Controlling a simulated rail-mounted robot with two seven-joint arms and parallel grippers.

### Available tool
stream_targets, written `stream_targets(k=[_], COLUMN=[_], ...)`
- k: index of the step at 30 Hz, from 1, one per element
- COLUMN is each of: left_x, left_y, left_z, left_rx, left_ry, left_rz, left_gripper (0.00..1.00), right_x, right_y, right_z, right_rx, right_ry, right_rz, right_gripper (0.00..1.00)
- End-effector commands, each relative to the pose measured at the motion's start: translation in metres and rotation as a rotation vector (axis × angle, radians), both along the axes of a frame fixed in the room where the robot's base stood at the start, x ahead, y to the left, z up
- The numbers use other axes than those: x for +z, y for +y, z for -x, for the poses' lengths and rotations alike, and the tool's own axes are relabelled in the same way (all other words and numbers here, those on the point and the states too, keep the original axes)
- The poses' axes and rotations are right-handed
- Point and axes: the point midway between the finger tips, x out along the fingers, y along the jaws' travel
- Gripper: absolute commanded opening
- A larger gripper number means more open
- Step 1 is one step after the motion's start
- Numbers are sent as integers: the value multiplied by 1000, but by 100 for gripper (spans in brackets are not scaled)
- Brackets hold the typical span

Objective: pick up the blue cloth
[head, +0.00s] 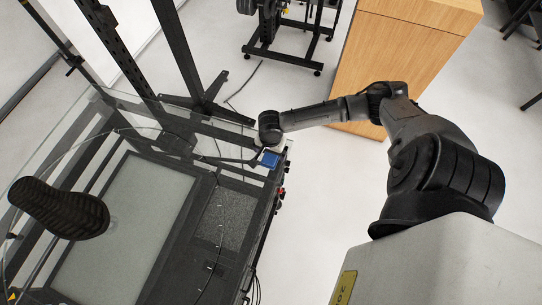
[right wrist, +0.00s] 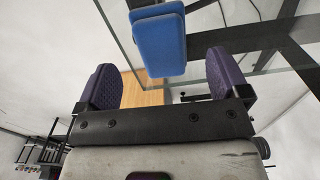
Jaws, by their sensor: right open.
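The blue cloth (head: 270,160) is a small folded-looking block at the right edge of the glass-topped dark frame. In the right wrist view the blue cloth (right wrist: 160,42) lies ahead of the fingers, between their lines and apart from both. My right gripper (right wrist: 163,70) is open, its two purple textured pads spread wide with nothing held. In the head view my right gripper (head: 262,152) is small and partly hidden by its own wrist, right beside the cloth. My left gripper is not in view.
A wooden cabinet (head: 385,65) stands behind my right arm. A wheeled black stand (head: 290,45) is at the back. The floor right of the frame is clear.

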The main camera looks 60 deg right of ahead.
Motion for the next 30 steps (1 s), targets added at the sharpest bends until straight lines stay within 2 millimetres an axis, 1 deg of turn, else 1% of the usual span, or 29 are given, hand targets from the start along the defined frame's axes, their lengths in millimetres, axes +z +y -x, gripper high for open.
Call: stream_targets(k=[3,9,13,20,30], left_x=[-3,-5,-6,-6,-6], left_y=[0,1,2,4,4], left_z=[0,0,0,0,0], left_rx=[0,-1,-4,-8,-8], left_ry=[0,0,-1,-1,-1], left_rz=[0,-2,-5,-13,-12], left_gripper=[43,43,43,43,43], right_x=[-18,-39,-44,-45,-45], right_y=[-2,-3,-3,-3,-4], right_z=[-1,-2,-2,-2,-1], right_rx=[0,0,1,2,1], right_ry=[2,1,1,0,1], right_rz=[-1,-1,0,0,0], right_gripper=[94,94,94,94,61])
